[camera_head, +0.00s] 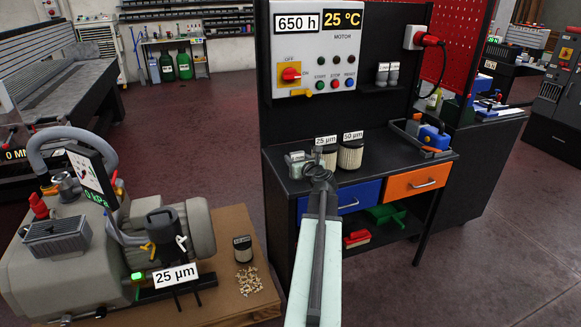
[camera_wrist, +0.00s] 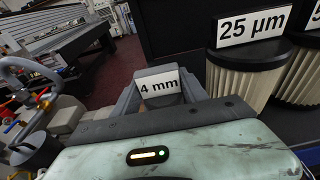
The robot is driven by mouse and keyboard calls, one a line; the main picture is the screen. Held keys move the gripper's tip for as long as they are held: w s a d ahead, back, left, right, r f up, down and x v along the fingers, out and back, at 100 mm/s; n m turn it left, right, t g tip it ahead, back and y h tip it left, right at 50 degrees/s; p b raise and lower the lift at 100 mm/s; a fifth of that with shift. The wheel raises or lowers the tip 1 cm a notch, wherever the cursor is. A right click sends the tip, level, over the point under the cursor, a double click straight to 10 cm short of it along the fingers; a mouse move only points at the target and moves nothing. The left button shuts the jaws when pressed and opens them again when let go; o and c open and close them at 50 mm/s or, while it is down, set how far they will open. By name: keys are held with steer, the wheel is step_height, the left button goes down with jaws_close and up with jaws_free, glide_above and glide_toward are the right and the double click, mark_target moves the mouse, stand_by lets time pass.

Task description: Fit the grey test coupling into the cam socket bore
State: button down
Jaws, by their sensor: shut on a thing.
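My gripper (camera_head: 319,170) reaches over the black bench, close to its front left corner. In the wrist view its two grey fingers (camera_wrist: 161,95) are shut on a grey block-like piece with a white "4 mm" label, which I take as the grey test coupling (camera_wrist: 160,88). My gripper hides most of it in the head view. A dark upright housing (camera_head: 163,222) with yellow and white levers stands on the grey machine at the left, far from my gripper. I cannot tell for sure which part is the cam socket, and its bore does not show.
Filters marked 25 µm (camera_head: 328,157) and 50 µm (camera_head: 351,155) stand close beside my gripper. A grey metal fitting (camera_head: 297,164) is just left of it. The machine (camera_head: 60,260) sits on a brown board with loose pellets (camera_head: 250,281). Open floor lies behind.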

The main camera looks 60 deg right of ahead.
steer(key=shift+s+f+b, duration=0.25)
steer(key=shift+f+b, duration=0.1)
steer(key=shift+f, duration=0.7)
steer(key=shift+w+a+r, duration=0.15)
steer(key=shift+w+r, duration=0.05)
steer(key=shift+w, duration=0.15)
steer(key=shift+f, duration=0.15)
steer(key=c, duration=0.6)
jaws_free()
